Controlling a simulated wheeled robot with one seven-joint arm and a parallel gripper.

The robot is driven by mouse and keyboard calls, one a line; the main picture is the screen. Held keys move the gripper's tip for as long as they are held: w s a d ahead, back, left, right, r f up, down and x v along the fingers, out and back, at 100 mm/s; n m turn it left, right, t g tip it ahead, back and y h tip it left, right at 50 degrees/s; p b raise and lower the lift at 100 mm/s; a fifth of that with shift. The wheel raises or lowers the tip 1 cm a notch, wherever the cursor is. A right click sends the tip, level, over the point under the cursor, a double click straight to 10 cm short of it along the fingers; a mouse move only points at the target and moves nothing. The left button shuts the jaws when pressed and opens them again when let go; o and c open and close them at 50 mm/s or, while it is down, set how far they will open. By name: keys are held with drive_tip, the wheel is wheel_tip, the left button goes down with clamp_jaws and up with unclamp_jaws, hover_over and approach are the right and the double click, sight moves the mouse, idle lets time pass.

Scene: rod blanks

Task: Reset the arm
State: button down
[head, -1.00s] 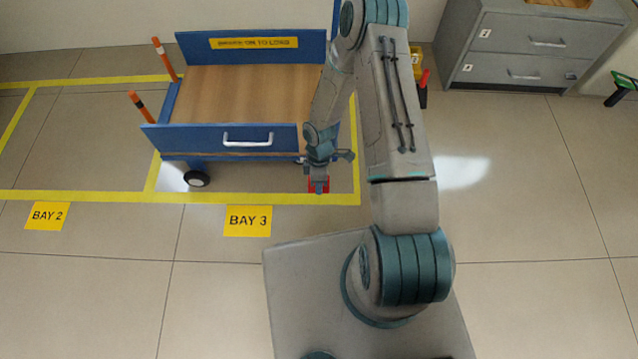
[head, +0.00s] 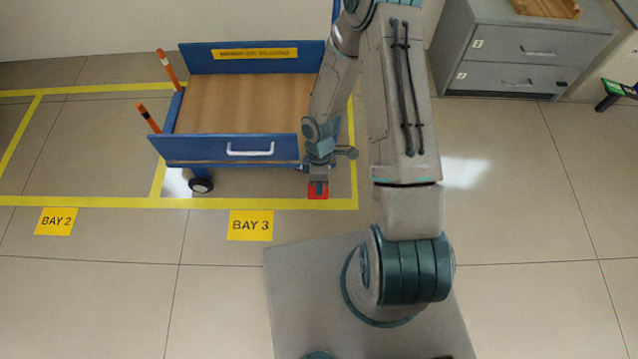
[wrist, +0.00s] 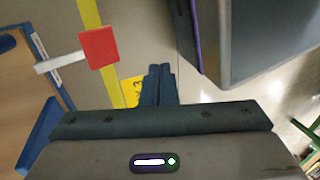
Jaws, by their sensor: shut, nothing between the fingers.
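My gripper (head: 318,196) hangs low near the blue cart's front right corner in the head view, pointing down. Its fingers (wrist: 160,70) are together with nothing between them in the wrist view. In the head view it overlaps a red square (head: 318,191) near the yellow floor line. The wrist view shows this red square (wrist: 99,48) on a white bar, to the left of the fingers and apart from them in the picture. My arm reaches forward from its base and hides part of the cart's right side.
The blue cart (head: 225,147) with a wooden deck stands in the yellow-lined bay behind the BAY 3 label (head: 250,225). Two orange posts (head: 148,118) rise at its left. A grey drawer cabinet (head: 510,76) stands back right.

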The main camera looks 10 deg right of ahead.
drive_tip(key=w+d+r+m+t+h+p, duration=0.15)
drive_tip(key=r+p, duration=0.35)
drive_tip(key=r, duration=0.7)
drive_tip(key=w+d+r+m+t+p, duration=0.1)
drive_tip(key=d+r+m+p, duration=0.3)
drive_tip(key=r, duration=0.8)
drive_tip(key=w+r+m+t+p, duration=0.15)
drive_tip(key=r+p, duration=0.35)
drive_tip(key=r, duration=0.7)
drive_tip(key=s+r+m+p, duration=0.3)
drive_tip(key=s+r+p, duration=0.1)
drive_tip(key=r, duration=0.7)
drive_tip(key=s+r+m+t+p, duration=0.1)
drive_tip(key=s+r+m+p, duration=0.2)
drive_tip(key=r+p, duration=0.3)
drive_tip(key=s+r+m+t+p, duration=0.1)
drive_tip(key=s+r+m+p, duration=0.2)
drive_tip(key=r, duration=1.3)
drive_tip(key=shift+s+d+y+p, duration=0.3)
drive_tip(key=shift+s+y+p, duration=0.15)
drive_tip(key=shift+s+p, duration=0.7)
